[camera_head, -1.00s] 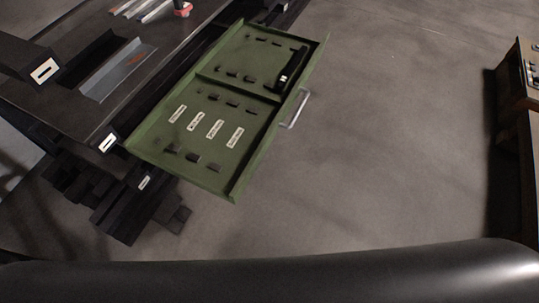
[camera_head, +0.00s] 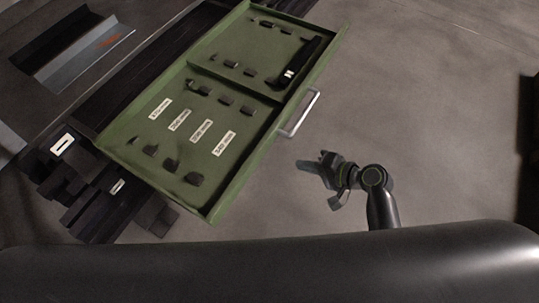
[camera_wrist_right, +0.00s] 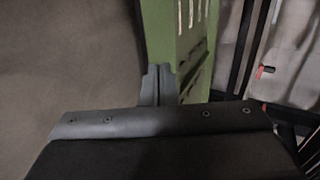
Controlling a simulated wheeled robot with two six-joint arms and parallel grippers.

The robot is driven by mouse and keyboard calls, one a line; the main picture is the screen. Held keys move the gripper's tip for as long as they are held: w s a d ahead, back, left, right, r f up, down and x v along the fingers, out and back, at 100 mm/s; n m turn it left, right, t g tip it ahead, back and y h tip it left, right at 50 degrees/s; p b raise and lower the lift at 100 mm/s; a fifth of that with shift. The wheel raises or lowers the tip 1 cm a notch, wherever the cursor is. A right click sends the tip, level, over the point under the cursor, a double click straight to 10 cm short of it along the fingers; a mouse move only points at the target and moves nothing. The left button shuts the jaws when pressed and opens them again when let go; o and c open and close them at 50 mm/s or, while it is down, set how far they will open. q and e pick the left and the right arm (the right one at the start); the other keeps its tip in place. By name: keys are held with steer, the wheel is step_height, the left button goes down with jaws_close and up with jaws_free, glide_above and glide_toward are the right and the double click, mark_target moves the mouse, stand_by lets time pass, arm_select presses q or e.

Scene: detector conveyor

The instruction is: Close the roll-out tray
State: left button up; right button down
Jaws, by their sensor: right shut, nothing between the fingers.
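The green roll-out tray (camera_head: 150,190) is pulled out from the dark conveyor frame in the head view. It has a divider, small dark blocks, several white labels and a black bar inside. Its silver handle (camera_head: 301,113) is on the right outer side. My right gripper (camera_head: 303,163) is to the right of the tray's front side, below the handle, pointing toward the tray. It is shut and empty, with a visible gap to the tray in the head view. In the right wrist view the shut fingers (camera_wrist_right: 158,82) appear in front of the green tray (camera_wrist_right: 160,35). My left gripper is not in view.
The dark conveyor (camera_head: 25,95) with a grey metal channel (camera_head: 88,58) lies at the upper left. Dark frame parts (camera_head: 75,195) stick out below the tray's left end. The floor (camera_head: 430,110) to the right is clear.

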glide_toward(260, 152)
step_height(260, 152, down, 3)
steer(key=w+a, duration=0.1)
steer(key=a, duration=0.1)
steer(key=w+a, duration=0.1)
steer(key=shift+w+a+f, duration=0.25)
steer(key=shift+w+a, duration=0.05)
steer(key=shift+a, duration=0.1)
steer(key=shift+w+a, duration=0.25)
steer(key=shift+a, duration=0.15)
steer(key=shift+w, duration=0.15)
